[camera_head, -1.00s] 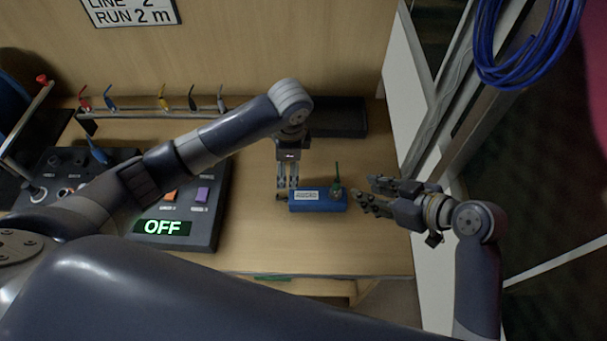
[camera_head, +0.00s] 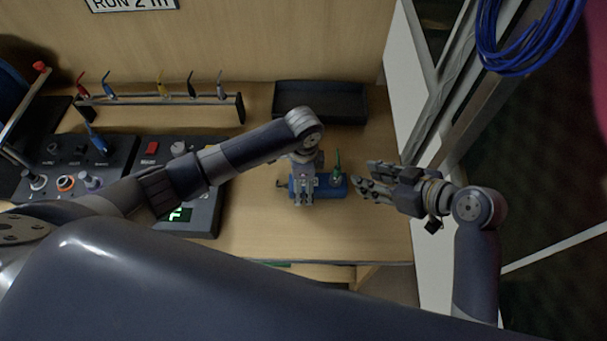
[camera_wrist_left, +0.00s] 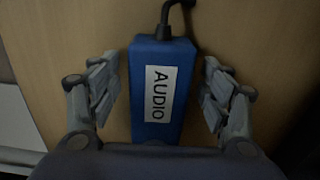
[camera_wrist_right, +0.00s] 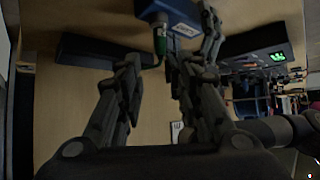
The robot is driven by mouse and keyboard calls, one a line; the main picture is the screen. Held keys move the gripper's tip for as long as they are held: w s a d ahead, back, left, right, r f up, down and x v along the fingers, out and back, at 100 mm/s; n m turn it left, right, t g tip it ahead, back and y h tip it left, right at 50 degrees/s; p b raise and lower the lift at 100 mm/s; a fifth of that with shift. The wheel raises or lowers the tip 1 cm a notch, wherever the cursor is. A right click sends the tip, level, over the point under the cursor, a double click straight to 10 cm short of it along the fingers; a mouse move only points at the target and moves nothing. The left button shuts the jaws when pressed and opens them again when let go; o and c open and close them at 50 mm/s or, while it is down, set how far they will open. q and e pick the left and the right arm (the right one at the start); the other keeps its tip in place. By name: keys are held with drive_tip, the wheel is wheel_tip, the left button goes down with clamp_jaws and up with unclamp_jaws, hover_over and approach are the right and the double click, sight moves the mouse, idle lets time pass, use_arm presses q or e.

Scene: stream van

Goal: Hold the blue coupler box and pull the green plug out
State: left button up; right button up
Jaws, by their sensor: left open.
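The blue coupler box (camera_head: 326,188) lies on the wooden table; the left gripper partly hides it in the head view. In the left wrist view the box (camera_wrist_left: 157,105) shows an AUDIO label and a black cable at one end. My left gripper (camera_head: 303,203) is open over the box, with a finger on each side and gaps to both. The green plug (camera_head: 337,166) stands at the right end of the box; it also shows in the right wrist view (camera_wrist_right: 160,42). My right gripper (camera_head: 364,180) is open and empty, just right of the plug, its fingers pointing towards it.
A black tray (camera_head: 320,103) lies at the back of the table. A control panel (camera_head: 110,165) and a rack with several coloured cable ends (camera_head: 165,99) are on the left. A wall post and blue cable coil (camera_head: 520,40) are on the right. The table front is clear.

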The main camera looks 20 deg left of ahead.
use_arm(q)
drive_tip(key=shift+f, duration=0.3)
drive_tip(key=c, duration=1.3)
drive_tip(key=shift+c, duration=0.2)
use_arm(e)
drive_tip(key=shift+w+a+r+m, duration=0.2)
drive_tip(key=shift+w+a+m, duration=0.1)
drive_tip(key=shift+a, duration=0.25)
drive_tip(key=shift+c, duration=0.4)
drive_tip(key=m+g+h, duration=0.2)
drive_tip(key=m+h, duration=0.4)
drive_tip(key=m, duration=0.2)
approach(337, 152)
drive_tip(key=x, duration=1)
drive_tip(key=shift+f, duration=0.25)
